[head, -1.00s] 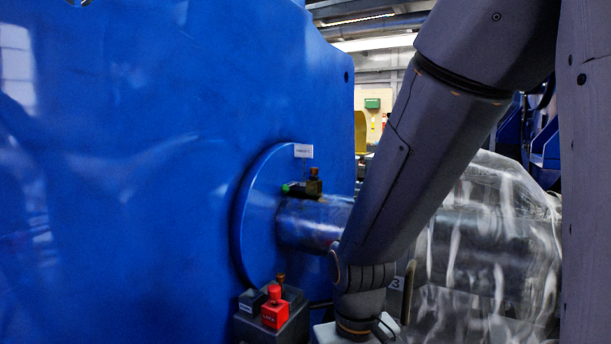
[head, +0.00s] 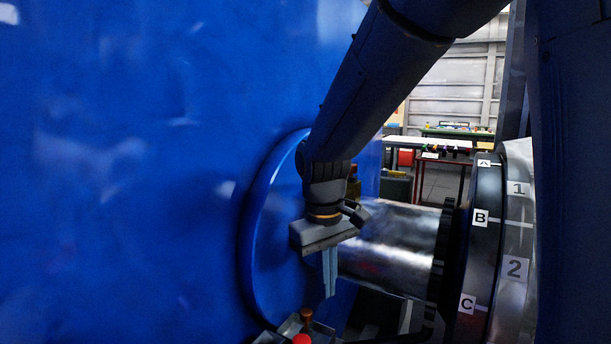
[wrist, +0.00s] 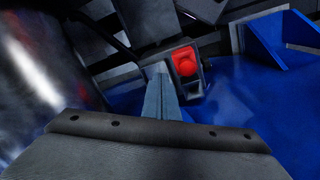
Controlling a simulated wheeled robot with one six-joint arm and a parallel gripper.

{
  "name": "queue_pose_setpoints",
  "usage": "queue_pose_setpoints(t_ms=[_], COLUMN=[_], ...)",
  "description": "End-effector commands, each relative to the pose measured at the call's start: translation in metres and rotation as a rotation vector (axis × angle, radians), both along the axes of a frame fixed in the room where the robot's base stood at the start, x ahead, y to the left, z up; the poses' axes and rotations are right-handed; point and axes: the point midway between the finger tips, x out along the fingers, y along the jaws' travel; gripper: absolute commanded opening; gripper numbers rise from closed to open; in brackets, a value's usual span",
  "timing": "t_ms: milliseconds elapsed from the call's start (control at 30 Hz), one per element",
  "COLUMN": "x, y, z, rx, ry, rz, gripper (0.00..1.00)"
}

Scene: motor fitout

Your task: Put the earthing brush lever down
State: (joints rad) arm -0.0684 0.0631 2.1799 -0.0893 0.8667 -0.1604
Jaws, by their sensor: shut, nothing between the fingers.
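My gripper (head: 329,272) is shut and empty, with its fingers pointing down beside the bare metal shaft (head: 395,250) and in front of the blue round flange (head: 272,215). In the wrist view the closed fingers (wrist: 161,95) point toward a box with a red button (wrist: 185,63), apart from it. At the bottom of the head view, a brown-knobbed part (head: 306,316) stands by the red button (head: 301,339). A small brown-topped fitting (head: 354,185) shows partly behind my wrist, by the shaft. I cannot tell which part is the earthing brush lever, nor its position.
A large blue housing (head: 120,180) fills the left. A coupling disc (head: 478,240) marked A, B, C stands beside a ring (head: 515,230) marked 1 and 2. Work tables (head: 430,146) stand far behind. The wrist view shows blue bracketry (wrist: 275,40) at right.

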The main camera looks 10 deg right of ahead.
Motion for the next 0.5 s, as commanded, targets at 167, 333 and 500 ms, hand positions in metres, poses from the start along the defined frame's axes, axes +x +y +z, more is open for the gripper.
queue_pose_setpoints(t_ms=[167,333,500], x=[0.082,0.127,0.143], y=[0.014,0.026,0.034], z=[0.102,0.199,0.269], rx=[-0.092,-0.181,-0.244], ry=[-0.028,-0.042,-0.046], rz=[0.21,0.358,0.441], gripper=[0.0,0.0,0.0])
